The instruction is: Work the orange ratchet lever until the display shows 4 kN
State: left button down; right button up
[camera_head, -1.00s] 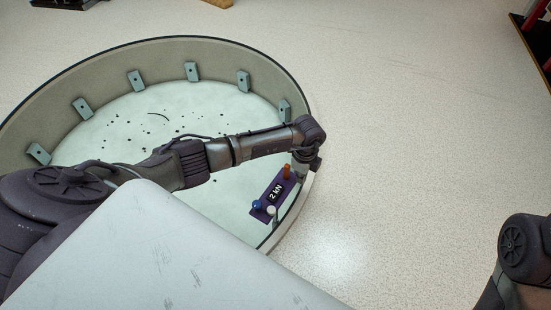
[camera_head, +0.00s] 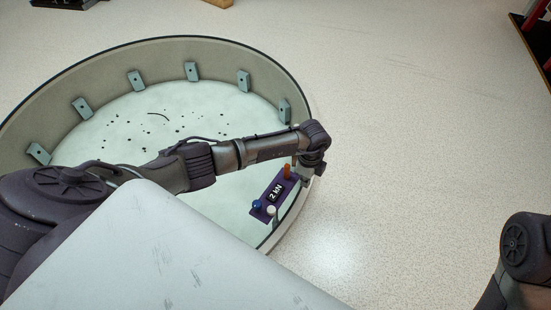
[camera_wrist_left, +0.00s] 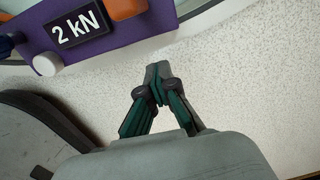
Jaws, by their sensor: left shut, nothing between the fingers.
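The purple tension unit (camera_head: 264,206) sits at the right rim of the round bore ring, and its display (camera_head: 275,193) reads 2 kN. The orange ratchet lever (camera_head: 287,171) stands at the unit's far end, close to my left wrist. In the left wrist view the display (camera_wrist_left: 79,27) also reads 2 kN, and part of the orange lever (camera_wrist_left: 127,8) shows at the top edge. My left gripper (camera_wrist_left: 157,76) is shut and empty, apart from the lever and over the speckled floor. My right gripper is out of view; only part of that arm shows at lower right.
The round ring (camera_head: 180,42) has a raised wall with several grey blocks inside and dark debris on its pale floor. A blue knob (camera_head: 257,205) and a white knob (camera_head: 271,211) are at the unit's near end. The floor (camera_head: 420,140) to the right is clear.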

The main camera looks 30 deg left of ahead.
pick_arm(q)
jog(key=shift+d, duration=0.4)
jog(key=shift+f, duration=0.1)
jog(key=shift+d+f, duration=0.25)
jog(key=shift+d, duration=0.4)
